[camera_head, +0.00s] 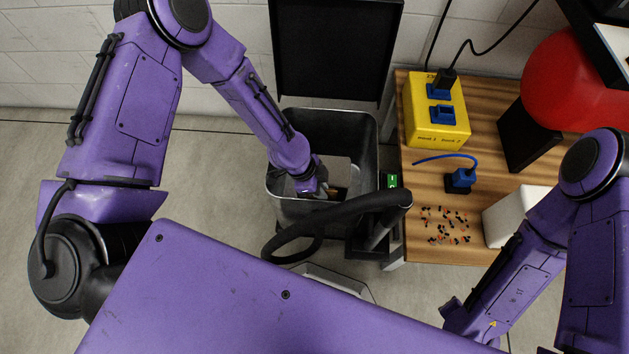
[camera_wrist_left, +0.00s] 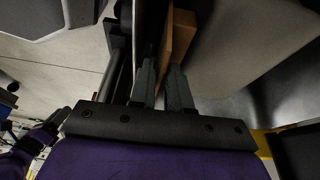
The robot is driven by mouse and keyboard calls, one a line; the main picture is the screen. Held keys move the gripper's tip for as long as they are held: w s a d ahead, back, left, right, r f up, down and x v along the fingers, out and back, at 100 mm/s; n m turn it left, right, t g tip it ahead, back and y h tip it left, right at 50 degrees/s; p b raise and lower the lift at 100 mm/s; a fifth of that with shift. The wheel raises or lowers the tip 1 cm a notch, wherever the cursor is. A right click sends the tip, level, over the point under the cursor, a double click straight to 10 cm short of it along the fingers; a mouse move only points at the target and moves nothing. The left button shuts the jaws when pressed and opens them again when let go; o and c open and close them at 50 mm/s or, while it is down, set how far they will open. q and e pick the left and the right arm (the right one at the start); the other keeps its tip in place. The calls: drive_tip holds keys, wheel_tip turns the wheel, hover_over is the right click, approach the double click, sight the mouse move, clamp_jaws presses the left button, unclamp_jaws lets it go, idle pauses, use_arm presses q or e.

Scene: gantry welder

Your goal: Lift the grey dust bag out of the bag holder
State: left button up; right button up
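The bag holder is an open dark-grey bin (camera_head: 362,140) with its black lid (camera_head: 335,45) raised against the wall. My left gripper (camera_head: 322,190) reaches down into it. A small brown plate (camera_head: 339,192) shows beside the gripper in the head view. In the left wrist view this brown plate (camera_wrist_left: 181,36) runs between the two close-set fingers of my left gripper (camera_wrist_left: 163,82), which look shut on it. A smooth grey surface (camera_wrist_left: 235,45) lies right of the plate; I cannot tell whether it is bag or bin. Most of the bag is hidden.
A black curved handle (camera_head: 345,208) crosses in front of the bin. To the right stands a wooden table (camera_head: 430,247) with a yellow box (camera_head: 436,112), a blue plug (camera_head: 461,178), small scattered parts (camera_head: 446,226) and a red round object (camera_head: 575,80). The floor left of the bin is clear.

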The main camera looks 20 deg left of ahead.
use_arm(q)
drive_tip(key=shift+d+f, duration=0.15)
drive_tip(key=shift+f, duration=0.15)
drive_tip(key=shift+c, duration=0.3)
clamp_jaws()
drive_tip(key=shift+w+r, duration=0.1)
idle(0.9)
drive_tip(key=shift+r, duration=0.2)
drive_tip(key=shift+r+p, duration=3)
drive_tip(key=shift+p, duration=0.05)
